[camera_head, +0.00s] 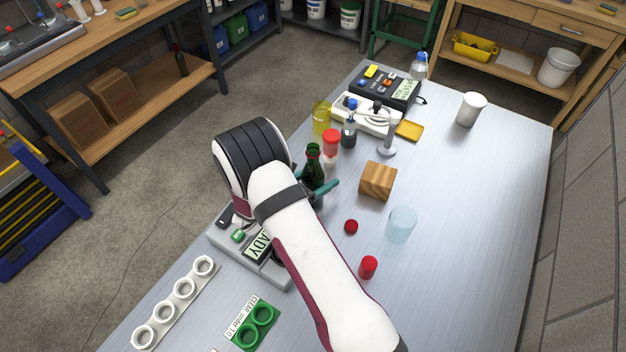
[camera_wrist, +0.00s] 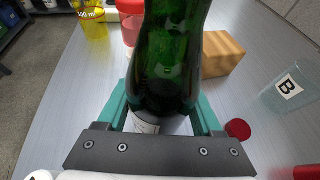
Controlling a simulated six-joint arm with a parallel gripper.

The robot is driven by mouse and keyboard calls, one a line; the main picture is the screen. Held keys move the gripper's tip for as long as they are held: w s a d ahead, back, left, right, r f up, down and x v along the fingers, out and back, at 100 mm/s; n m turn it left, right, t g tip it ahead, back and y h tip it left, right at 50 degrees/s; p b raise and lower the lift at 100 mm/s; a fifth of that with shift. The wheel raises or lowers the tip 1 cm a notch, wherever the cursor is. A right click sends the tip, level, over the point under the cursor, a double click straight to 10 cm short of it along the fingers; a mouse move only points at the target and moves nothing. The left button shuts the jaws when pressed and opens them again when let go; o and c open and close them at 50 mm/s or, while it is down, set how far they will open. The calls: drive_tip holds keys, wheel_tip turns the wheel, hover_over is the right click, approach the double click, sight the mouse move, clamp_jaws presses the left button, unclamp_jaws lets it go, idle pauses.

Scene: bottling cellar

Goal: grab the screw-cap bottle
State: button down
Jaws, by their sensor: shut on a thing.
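The screw-cap bottle (camera_head: 314,160) is dark green glass with an open-looking neck. In the head view it stands on the metal table, its lower part hidden by my arm. In the wrist view the green bottle (camera_wrist: 168,55) fills the middle, with a white label low down. My gripper (camera_wrist: 162,105) has teal fingers on both sides of the bottle, shut on its body. In the head view one teal fingertip (camera_head: 330,188) shows at the bottle's right side. A small red cap (camera_head: 351,227) lies on the table to the right of the bottle; it also shows in the wrist view (camera_wrist: 238,129).
A wooden block (camera_head: 378,181), a clear beaker (camera_head: 401,224) and a red-topped jar (camera_head: 331,142) stand close by. A red cylinder (camera_head: 368,267) is nearer. A grey READY device (camera_head: 262,262) lies under my arm.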

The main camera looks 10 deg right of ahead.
idle(0.3)
drive_tip(key=shift+r, duration=0.9)
drive_tip(key=s+d+r, duration=0.6)
drive_tip(key=d+r, duration=0.3)
drive_tip(key=shift+s+d, duration=0.25)
drive_tip(key=shift+s, duration=0.1)
drive_tip(key=shift+r, duration=0.1)
idle(0.5)
